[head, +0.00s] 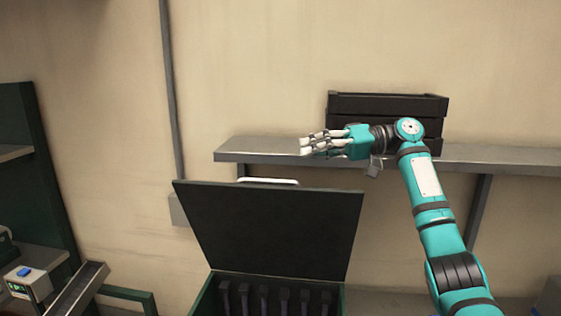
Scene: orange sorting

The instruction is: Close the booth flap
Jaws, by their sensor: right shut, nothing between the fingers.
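The booth flap (272,228) is a dark panel raised up and leaning slightly back from the open green booth (204,300). A white handle (268,181) shows along its top edge. Dark strips hang in a row inside the booth opening. My right gripper (308,144) is shut and empty, above and to the right of the handle, in front of the wall shelf. It appears apart from the flap. My left gripper is not in view.
A grey shelf (500,156) on the wall carries a black crate (388,103) behind my right wrist. A green rack (40,180) stands at the left, with a small white box with a blue button (28,282) near it.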

